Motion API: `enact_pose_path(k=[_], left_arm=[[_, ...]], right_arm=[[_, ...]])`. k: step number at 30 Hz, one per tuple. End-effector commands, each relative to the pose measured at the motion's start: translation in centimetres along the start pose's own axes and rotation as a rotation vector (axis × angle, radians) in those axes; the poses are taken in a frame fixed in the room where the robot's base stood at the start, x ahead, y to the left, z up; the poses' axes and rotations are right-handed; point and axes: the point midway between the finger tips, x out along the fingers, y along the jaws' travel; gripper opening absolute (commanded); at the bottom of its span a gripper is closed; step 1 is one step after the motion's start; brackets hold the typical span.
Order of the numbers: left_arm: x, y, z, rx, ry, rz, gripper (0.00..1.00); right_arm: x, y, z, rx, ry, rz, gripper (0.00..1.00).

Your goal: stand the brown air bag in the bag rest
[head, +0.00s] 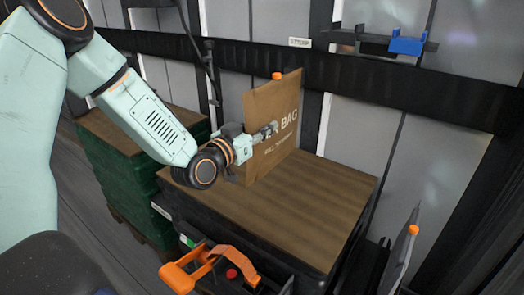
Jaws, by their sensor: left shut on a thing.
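The brown air bag (264,101), a flat upright panel with pale lettering and an orange cap on its top edge, is above the wooden top at its back left. My left gripper (266,132) is shut on the bag, with its fingers across the bag's face and covering part of the lettering. The bag's lower edge is close to the wood; I cannot tell whether it touches. I cannot make out the bag rest for certain. My right gripper is not in view.
The wooden top (310,215) is bare in front of the bag. An orange ratchet handle (190,272) and strap lie at the front. A grey panel with an orange cap (405,255) stands at lower right. A blue item (407,46) is on the wall shelf. Green crates (120,175) stand left.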

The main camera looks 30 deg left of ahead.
Motion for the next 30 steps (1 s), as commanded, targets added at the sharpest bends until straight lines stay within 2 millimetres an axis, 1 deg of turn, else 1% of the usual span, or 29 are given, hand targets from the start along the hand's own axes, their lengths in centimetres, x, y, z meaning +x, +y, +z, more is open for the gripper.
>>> enact_pose_path(k=[1, 8, 12, 14, 16, 23, 27, 28, 30], left_arm=[[0.0, 0.0, 1.0, 0.001, 0.001, 0.0, 0.0], [0.0, 0.0, 2.3, 0.002, 0.003, 0.001, 0.0], [0.0, 0.0, 4.6, 0.003, 0.001, 0.001, 0.0], [0.1, 0.0, 5.3, 0.003, 0.003, 0.002, 0.0], [0.3, 0.0, 5.5, 0.003, 0.004, 0.001, 0.0], [0.4, 0.0, 5.4, 0.001, 0.004, 0.0, 0.0], [0.4, 0.0, 5.7, 0.001, 0.003, 0.0, 0.0], [0.3, 0.0, 5.8, 0.001, 0.001, 0.0, 0.33], [0.3, 0.0, 5.7, 0.001, 0.001, 0.0, 0.39]], right_arm=[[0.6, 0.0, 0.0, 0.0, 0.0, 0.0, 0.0], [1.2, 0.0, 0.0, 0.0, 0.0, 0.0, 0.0], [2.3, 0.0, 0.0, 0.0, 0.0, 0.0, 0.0], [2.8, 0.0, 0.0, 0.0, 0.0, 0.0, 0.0], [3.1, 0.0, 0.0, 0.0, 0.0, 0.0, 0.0], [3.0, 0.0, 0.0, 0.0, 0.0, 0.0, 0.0], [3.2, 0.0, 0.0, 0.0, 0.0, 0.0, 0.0], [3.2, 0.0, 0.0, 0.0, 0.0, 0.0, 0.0], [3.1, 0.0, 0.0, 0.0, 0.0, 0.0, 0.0]])
